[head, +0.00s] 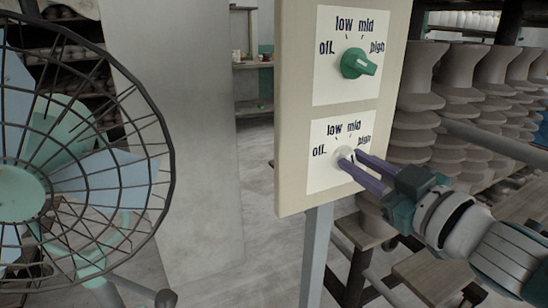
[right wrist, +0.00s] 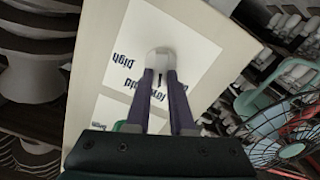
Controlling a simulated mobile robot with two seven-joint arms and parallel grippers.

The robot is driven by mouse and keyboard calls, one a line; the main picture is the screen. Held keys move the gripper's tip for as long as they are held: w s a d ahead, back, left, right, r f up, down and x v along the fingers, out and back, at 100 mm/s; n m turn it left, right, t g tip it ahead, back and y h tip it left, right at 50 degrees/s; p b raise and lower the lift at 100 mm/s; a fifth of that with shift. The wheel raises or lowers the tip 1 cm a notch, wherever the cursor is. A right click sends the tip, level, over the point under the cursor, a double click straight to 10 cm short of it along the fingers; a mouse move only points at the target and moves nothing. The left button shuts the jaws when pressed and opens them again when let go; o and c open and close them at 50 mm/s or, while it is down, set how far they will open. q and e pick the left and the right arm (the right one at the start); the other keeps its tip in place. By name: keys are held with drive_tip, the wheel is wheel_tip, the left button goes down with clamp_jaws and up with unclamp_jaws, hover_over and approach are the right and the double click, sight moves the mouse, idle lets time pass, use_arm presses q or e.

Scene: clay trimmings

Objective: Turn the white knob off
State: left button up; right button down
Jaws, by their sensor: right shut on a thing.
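The white knob (head: 342,154) is on the lower dial plate (head: 318,181) of an upright panel, below labels off, low, mid and high. My right gripper (head: 349,158) reaches in from the right with its purple fingers closed on the white knob. In the right wrist view the knob (right wrist: 161,59) sits at the fingertips (right wrist: 161,72), partly hidden by them. I cannot make out clearly which label it points to. My left gripper is not in view.
A green knob (head: 358,64) on the upper dial plate points toward the right, near high. A caged fan (head: 75,185) stands at the left. Stacked clay pieces (head: 460,80) fill shelves at the right. The floor between fan and panel is clear.

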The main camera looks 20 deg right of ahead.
drive_tip(key=shift+a+f+n+b, duration=0.15)
drive_tip(key=shift+n+b, duration=0.25)
drive_tip(key=shift+n, duration=1.85)
drive_tip(key=shift+a+f+n+b, duration=0.1)
drive_tip(key=shift+n+b, duration=0.3)
drive_tip(key=shift+n, duration=1.85)
drive_tip(key=c, duration=0.8)
unclamp_jaws()
drive_tip(key=shift+s, duration=0.15)
